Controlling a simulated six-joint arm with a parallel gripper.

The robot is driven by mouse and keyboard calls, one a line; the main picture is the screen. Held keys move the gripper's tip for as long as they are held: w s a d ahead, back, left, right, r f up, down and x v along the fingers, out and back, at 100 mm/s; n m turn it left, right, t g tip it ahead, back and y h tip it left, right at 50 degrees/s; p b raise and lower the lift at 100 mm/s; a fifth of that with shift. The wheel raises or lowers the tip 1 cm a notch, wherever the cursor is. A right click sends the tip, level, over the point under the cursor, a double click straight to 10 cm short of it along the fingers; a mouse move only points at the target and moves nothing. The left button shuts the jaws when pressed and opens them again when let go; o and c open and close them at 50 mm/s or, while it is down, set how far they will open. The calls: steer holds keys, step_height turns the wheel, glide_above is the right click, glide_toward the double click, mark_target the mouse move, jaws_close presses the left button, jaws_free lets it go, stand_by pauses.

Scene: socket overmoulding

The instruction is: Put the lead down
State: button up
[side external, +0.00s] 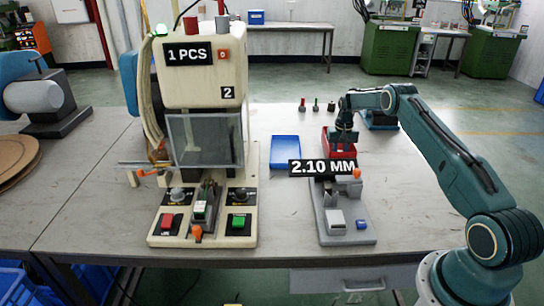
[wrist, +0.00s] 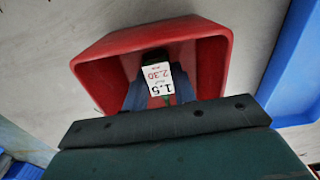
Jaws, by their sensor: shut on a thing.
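My gripper (side external: 343,138) is at the red tray (side external: 342,152), reaching down over it. In the wrist view the gripper (wrist: 160,98) is low in the picture, its fingers in front of the red tray's (wrist: 215,62) opening. It is shut on the lead (wrist: 158,80), which shows as a dark end with a white tag reading 1.5 and 2.30. Most of the lead is hidden by the fingers. I cannot tell whether it touches the tray floor. In the side view the lead cannot be made out.
A blue tray (side external: 285,152) stands left of the red one. In front is a grey measuring fixture (side external: 337,222) with a 2.10 MM display (side external: 322,168). The moulding machine (side external: 203,75), showing 1 PCS, stands left. Small coloured pieces (side external: 316,105) stand behind the trays.

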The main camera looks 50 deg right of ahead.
steer(key=shift+f, duration=0.1)
steer(key=o, duration=1)
step_height(320, 180, up, 12)
stand_by(0.5)
steer(key=shift+r, duration=0.25)
